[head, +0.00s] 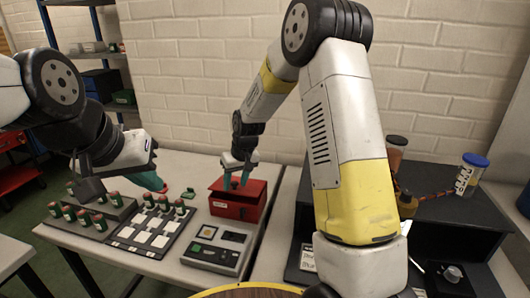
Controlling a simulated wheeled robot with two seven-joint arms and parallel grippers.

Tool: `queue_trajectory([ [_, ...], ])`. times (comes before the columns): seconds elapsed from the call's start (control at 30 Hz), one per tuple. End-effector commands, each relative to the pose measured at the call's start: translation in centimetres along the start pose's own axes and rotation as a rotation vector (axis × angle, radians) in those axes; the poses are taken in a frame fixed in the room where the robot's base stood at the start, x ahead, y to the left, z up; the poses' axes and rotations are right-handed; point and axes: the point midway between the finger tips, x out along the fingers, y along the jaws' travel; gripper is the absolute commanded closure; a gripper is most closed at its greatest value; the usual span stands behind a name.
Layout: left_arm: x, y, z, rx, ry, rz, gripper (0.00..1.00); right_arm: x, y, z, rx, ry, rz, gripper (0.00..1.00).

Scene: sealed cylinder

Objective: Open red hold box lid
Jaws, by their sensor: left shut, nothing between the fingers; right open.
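The red box (236,209) stands on the white table and has a pale label on its front. Its red lid (257,187) appears to lie flat on top, partly hidden by my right gripper. My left gripper (150,182) is shut and empty, above the back of the table, left of the box.
A grey panel (215,250) with buttons sits in front of the box. Left of it are a mat (150,238) with white squares and a dark rack (92,228) of green canisters with red caps. A dark stand (450,225) with a blue-capped jar (470,176) stands right.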

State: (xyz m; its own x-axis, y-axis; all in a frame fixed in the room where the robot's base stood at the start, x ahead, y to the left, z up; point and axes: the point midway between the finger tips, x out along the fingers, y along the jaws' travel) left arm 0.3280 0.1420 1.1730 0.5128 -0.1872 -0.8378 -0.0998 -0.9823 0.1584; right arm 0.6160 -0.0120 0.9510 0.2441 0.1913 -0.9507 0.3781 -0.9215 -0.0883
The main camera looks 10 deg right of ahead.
Motion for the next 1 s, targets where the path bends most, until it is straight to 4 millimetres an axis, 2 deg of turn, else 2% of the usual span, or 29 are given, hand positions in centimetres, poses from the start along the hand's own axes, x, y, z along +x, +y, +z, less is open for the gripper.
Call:
queue_trajectory([
  [0.2, 0.0, 0.0, 0.0, 0.000, 0.000, 0.000, 1.00, 1.4, -0.7, 1.0, -0.043, 0.093, 0.087, 0.54],
  [0.3, 0.0, 0.0, 0.0, 0.000, 0.000, 0.000, 1.00, -1.2, -0.6, 0.9, -0.034, 0.097, 0.083, 0.54],
  [0.57, 0.0, 0.0, 0.0, 0.000, 0.000, 0.000, 1.00, -6.4, -1.0, 1.4, -0.033, 0.096, 0.082, 0.54],
  [1.0, 0.0, 0.0, 0.0, 0.000, 0.000, 0.000, 1.00, -14.2, 0.3, 4.5, 0.054, 0.134, 0.065, 0.54],
])
